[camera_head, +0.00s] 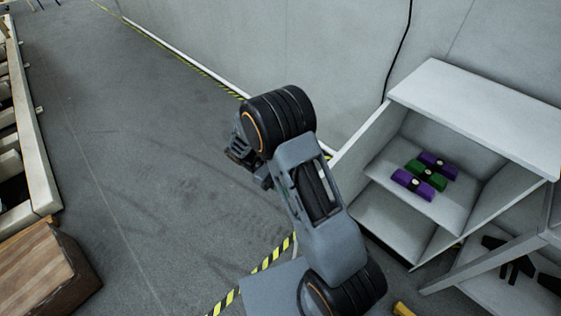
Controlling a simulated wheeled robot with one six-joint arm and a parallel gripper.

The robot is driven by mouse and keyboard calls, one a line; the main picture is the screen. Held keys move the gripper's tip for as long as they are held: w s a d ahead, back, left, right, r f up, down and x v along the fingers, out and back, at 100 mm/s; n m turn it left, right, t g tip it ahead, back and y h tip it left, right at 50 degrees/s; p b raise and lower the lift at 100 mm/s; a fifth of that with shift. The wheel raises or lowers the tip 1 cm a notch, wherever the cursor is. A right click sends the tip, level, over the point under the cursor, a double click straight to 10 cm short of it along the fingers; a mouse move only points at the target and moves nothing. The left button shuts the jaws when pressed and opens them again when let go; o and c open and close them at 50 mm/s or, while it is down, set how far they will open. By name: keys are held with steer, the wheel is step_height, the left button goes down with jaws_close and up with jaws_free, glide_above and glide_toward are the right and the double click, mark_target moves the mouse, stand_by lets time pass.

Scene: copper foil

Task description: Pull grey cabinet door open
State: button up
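The grey-white cabinet (470,110) stands against the wall at the right, and its front is uncovered towards me. Its inner shelf (440,205) and lower compartment show. No door covers this opening. A pale panel (480,268) with dark shapes lies at the lower right of the cabinet; I cannot tell whether it is a swung-out door or part of another unit. My gripper (241,157) is left of the cabinet, apart from it, above the floor. It is small and partly hidden by my wrist, so its fingers are unclear.
Purple and green objects (426,175) lie on the cabinet shelf. A black cable (401,45) hangs on the wall. Yellow-black tape (275,255) marks the floor. A wooden box (45,275) and a pale rack (35,150) stand at the left. The floor between (130,150) is clear.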

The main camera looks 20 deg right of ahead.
steer(key=w, duration=0.8)
steer(key=shift+w+d, duration=0.35)
steer(key=shift+d, duration=0.05)
steer(key=shift+r+p, duration=0.1)
steer(key=shift+p, duration=0.4)
stand_by(0.5)
